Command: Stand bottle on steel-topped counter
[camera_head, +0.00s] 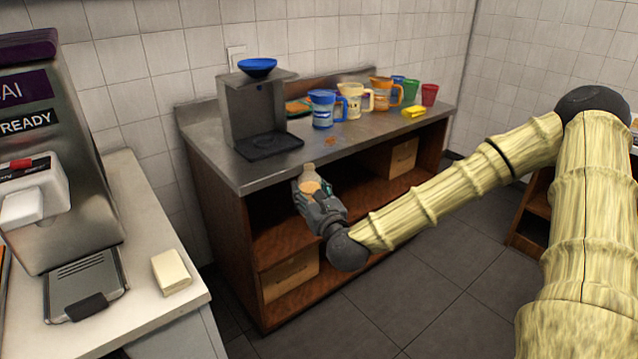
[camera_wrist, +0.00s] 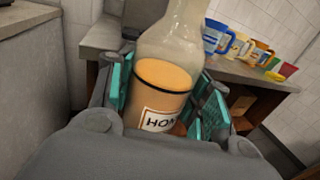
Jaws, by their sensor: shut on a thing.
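My gripper (camera_head: 317,195) is shut on a bottle (camera_head: 310,180) with an orange lower part. In the wrist view the bottle (camera_wrist: 165,75) has a clear neck, an orange body and a label that reads "HON", the rest being hidden. Teal finger pads (camera_wrist: 122,80) lie on both sides of it. The bottle looks roughly upright, slightly tilted. The steel-topped counter (camera_head: 225,170) stands against the back wall. In the head view my gripper and the bottle appear in front of the counter's front edge; I cannot tell the exact gap.
A grey dispenser stand (camera_head: 250,105) with a blue bowl (camera_head: 257,67) is on the counter's left. A white counter (camera_head: 150,300) is at left.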

